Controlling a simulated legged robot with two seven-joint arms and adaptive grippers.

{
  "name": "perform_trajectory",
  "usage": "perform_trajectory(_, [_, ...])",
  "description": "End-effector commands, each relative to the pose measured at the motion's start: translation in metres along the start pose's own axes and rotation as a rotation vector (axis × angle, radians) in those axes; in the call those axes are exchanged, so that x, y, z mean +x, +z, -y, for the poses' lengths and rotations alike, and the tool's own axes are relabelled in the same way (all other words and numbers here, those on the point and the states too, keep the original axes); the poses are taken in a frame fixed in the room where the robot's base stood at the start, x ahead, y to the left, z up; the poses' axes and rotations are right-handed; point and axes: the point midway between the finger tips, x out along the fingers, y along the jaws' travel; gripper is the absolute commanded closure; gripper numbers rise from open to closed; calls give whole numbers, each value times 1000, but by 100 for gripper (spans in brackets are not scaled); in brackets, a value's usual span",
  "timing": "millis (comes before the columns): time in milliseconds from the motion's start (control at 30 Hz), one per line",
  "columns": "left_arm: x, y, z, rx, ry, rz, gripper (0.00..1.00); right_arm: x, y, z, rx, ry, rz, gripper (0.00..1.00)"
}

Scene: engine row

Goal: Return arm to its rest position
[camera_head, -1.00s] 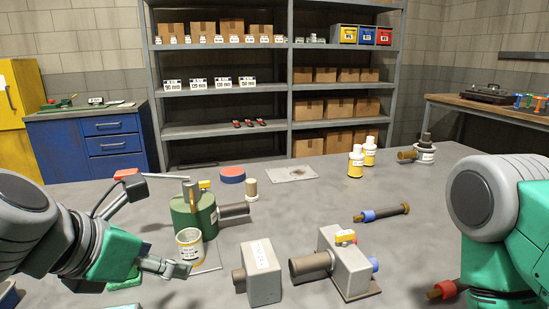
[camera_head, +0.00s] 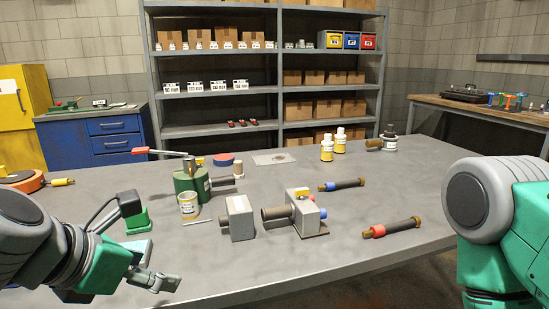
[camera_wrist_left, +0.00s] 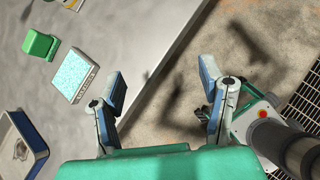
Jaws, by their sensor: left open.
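My left arm reaches in from the left in the head view. Its gripper (camera_head: 155,281) is low, at the near left edge of the table (camera_head: 350,240). In the left wrist view the gripper (camera_wrist_left: 163,88) has its two fingers wide apart, with nothing between them. They point over the floor beside the table's edge. My right arm shows at the right edge of the head view, but its gripper is out of frame.
A green cylinder (camera_head: 184,188), a yellow-labelled can (camera_head: 189,205) and two grey blocks (camera_head: 238,219) (camera_head: 309,213) stand mid-table. A teal-topped block (camera_wrist_left: 75,82), a green block (camera_wrist_left: 39,45) and a blue tray (camera_wrist_left: 30,126) lie near the gripper.

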Motion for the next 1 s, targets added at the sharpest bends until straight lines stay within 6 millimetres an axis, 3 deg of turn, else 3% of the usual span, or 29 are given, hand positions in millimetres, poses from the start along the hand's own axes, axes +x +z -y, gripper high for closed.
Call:
perform_trajectory(367, [50, -73, -8, 457, -2, -175, 37, 0, -1, 1, -2, -1, -2, 60])
perform_trajectory(567, [80, -134, -8, 842, -71, -301, 37, 0, -1, 0, -1, -1, -1, 60])
perform_trajectory(667, [95, -185, -7, 1130, -167, -372, 37, 0, -1, 0, -1, 0, -1, 60])
perform_trajectory(800, [109, -276, 2, 1667, -413, -425, 37, 0, -1, 0, -1, 0, -1, 60])
perform_trajectory(900, [110, -331, 12, 2008, -609, -385, 37, 0, -1, 0, -1, 0, -2, 60])
perform_trajectory(1000, [106, -372, 24, 2266, -776, -308, 37, 0, -1, 0, -1, -1, -2, 60])
